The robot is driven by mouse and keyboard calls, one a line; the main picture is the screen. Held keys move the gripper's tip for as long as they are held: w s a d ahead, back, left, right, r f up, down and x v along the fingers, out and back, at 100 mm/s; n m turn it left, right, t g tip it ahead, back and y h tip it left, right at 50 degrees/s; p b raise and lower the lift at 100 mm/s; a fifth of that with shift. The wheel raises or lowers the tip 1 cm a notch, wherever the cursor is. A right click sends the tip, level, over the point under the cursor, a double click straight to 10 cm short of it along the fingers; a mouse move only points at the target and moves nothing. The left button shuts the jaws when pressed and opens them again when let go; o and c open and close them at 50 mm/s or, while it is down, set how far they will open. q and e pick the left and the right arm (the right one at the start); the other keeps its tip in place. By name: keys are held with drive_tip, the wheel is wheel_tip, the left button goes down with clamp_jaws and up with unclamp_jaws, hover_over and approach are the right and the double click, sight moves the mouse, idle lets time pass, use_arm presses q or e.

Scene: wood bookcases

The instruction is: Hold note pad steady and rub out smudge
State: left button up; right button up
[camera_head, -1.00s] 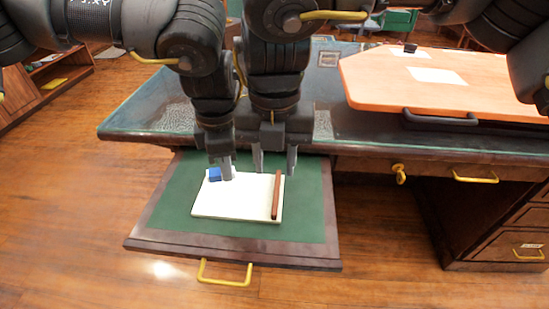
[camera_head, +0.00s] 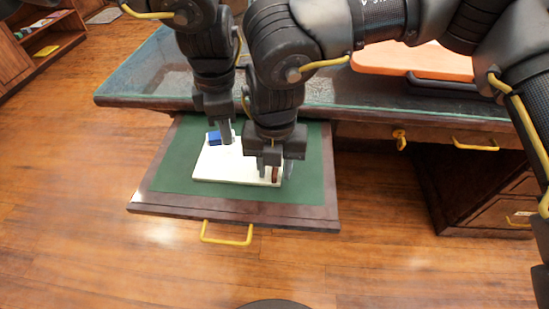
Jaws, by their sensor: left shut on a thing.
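The cream note pad (camera_head: 226,166) lies flat on the green lining of an open drawer. Its dark brown edge strip (camera_head: 275,175) runs along its right side and is partly covered. My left gripper (camera_head: 228,135) is shut on a blue eraser (camera_head: 214,138) with a pale end, low over the pad's far edge; I cannot tell whether it touches the paper. My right gripper (camera_head: 275,168) is open, with one finger on each side of the brown strip. I cannot make out a smudge on the pad.
The drawer (camera_head: 165,209) sticks out from the desk and has a yellow handle (camera_head: 227,240). The glass-covered desktop (camera_head: 150,75) is behind it. An orange-brown board (camera_head: 410,61) lies on the desk at the right. Green lining around the pad is bare.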

clamp_jaws()
idle(1.2)
